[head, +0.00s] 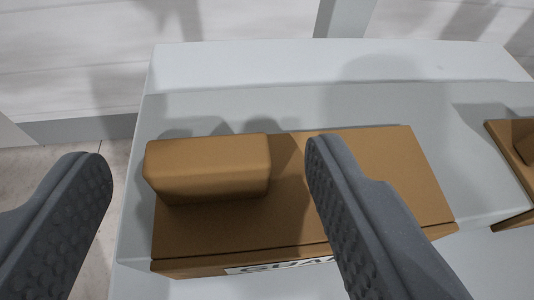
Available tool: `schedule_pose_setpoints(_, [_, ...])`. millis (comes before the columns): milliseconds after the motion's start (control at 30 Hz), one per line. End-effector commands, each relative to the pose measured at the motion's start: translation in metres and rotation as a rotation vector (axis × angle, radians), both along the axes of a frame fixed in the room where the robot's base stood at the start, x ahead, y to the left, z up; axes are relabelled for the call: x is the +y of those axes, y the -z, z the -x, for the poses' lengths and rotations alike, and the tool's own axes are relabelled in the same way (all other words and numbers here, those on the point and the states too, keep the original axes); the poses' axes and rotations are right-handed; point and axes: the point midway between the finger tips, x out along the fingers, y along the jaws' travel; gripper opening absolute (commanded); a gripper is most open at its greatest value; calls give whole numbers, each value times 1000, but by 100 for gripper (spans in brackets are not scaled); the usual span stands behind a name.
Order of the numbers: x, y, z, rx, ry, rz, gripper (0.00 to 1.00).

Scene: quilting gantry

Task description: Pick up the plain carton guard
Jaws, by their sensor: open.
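A brown carton guard (310,205) lies on a pale grey table, with a wide flat base and a raised brown block (208,165) on its left part. A white label (275,267) with dark letters, partly hidden by my right finger, is on its front edge. My gripper (198,158) is open and empty. Its left finger is left of the carton guard, over the table's edge and floor in the picture. Its right finger overlaps the base, right of the block. The block appears between the fingertips; I cannot tell the distance in depth.
A second brown carton piece (517,165) with a raised part is cut off at the right edge. The grey table (340,62) has a raised back section and is clear between the two pieces. A pale wall (230,20) and a grey post (344,18) stand behind.

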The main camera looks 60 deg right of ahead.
Motion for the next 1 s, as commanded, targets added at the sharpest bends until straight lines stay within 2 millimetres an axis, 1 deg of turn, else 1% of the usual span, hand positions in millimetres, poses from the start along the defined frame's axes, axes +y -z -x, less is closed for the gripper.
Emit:
schedule_pose_setpoints(33, [-6, 3, -4, -1, 2, 2, 62])
schedule_pose_setpoints(133, [-13, 6, -10, -1, 2, 3, 62])
schedule_pose_setpoints(367, [-15, 7, -12, 0, 1, 2, 62])
schedule_pose_setpoints(400, [-15, 7, -12, 0, 1, 2, 59])
schedule_pose_setpoints(467, [-15, 7, -12, 0, 1, 2, 42])
schedule_pose_setpoints(500, [-15, 7, -12, 0, 1, 2, 31])
schedule_pose_setpoints(567, [-15, 7, -12, 0, 1, 1, 15])
schedule_pose_setpoints(833, [-15, 7, -11, 0, 1, 0, 14])
schedule_pose_setpoints(1000, [-15, 4, -11, 0, 1, 0, 14])
